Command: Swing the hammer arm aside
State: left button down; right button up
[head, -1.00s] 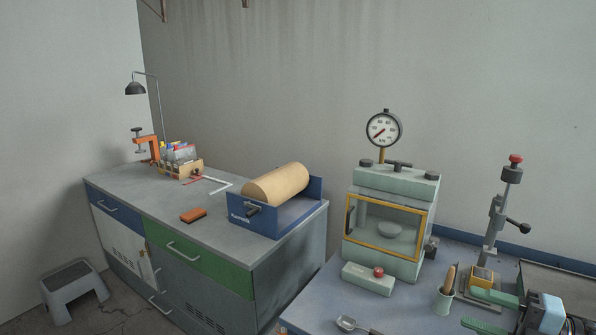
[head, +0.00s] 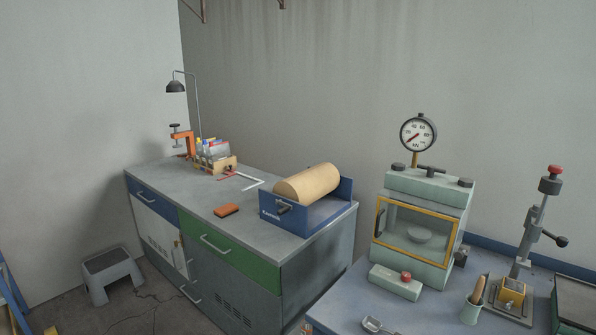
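A grey upright device (head: 527,240) with a red knob on top and a dark side handle stands at the right on the bench. A slanted grey arm runs up it from a yellow block (head: 511,292) on a base plate. This may be the hammer arm, but I cannot tell for sure. Neither of my grippers is in view.
A pale green press (head: 424,222) with a gauge stands left of the device. A green cup (head: 471,309) and a scoop (head: 372,324) are near the bench front. A cabinet (head: 240,264) carries a blue cradle (head: 285,223) with a tan cylinder. A step stool (head: 110,268) stands on the floor.

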aim_at(534, 232)
jog(key=z, duration=1.4)
